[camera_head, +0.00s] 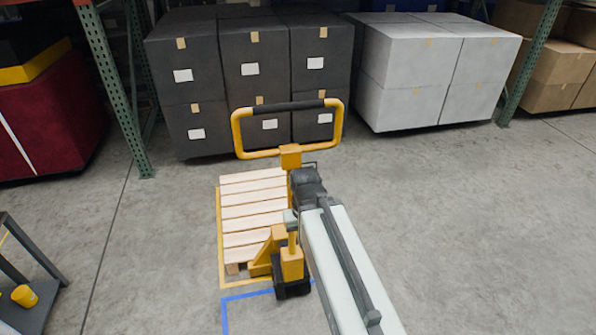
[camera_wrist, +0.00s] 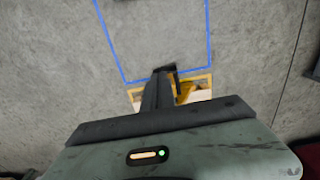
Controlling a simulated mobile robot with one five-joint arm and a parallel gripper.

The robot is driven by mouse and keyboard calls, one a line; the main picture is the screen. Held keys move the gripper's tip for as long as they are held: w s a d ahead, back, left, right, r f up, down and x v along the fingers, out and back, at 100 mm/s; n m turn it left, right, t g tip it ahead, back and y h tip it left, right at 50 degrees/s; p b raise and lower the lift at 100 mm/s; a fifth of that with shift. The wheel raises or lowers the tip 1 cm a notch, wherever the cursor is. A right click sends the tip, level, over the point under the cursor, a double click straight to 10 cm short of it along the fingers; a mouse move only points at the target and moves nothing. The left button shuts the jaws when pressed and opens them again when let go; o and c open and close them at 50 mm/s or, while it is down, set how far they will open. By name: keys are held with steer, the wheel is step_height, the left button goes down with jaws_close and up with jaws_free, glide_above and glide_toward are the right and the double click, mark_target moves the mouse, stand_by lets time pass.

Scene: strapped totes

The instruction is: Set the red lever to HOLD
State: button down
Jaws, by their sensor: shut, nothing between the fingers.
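A yellow pallet jack (camera_head: 291,262) stands at a pallet of pale wooden slats (camera_head: 252,207). Its looped yellow handle (camera_head: 240,134) has a dark grip bar along the top. I make out no red lever in either view; it may be hidden behind my arm or too small to tell. My gripper (camera_head: 309,172) is in front of the jack's upright, just below the handle loop, partly covering it. Whether it touches the jack is unclear. In the wrist view my dark gripper fingers (camera_wrist: 160,76) are together and empty, with yellow jack parts (camera_wrist: 188,92) behind them.
Stacked black boxes (camera_head: 245,75) and grey boxes (camera_head: 425,75) stand behind the jack, between green rack posts (camera_head: 112,90). A dark cart (camera_head: 25,275) with a yellow cup (camera_head: 24,296) is at lower left. Blue floor tape (camera_head: 245,296) lies before the jack. Floor at right is clear.

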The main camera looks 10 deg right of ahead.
steer(key=w+d+r+p, duration=0.1)
steer(key=w+r+p, duration=0.4)
steer(key=r+p, duration=0.4)
steer(key=w+r+t+p, duration=0.1)
steer(key=w+r+p, duration=0.4)
steer(key=r+p, duration=0.5)
steer(key=w+d+r+p, duration=0.1)
steer(key=w+r+p, duration=0.4)
steer(key=r+p, duration=0.4)
steer(key=f+b, duration=0.3)
steer(key=w+f+b, duration=0.1)
steer(key=f+b, duration=0.7)
steer(key=shift+w+a+f, duration=0.15)
steer(key=shift+f, duration=0.1)
steer(key=f+b, duration=0.1)
steer(key=s+f+b, duration=0.1)
steer(key=shift+s+f+b, duration=0.1)
steer(key=shift+s+b, duration=0.15)
steer(key=shift+b, duration=0.1)
steer(key=shift+s+f, duration=0.1)
steer(key=shift+s, duration=0.05)
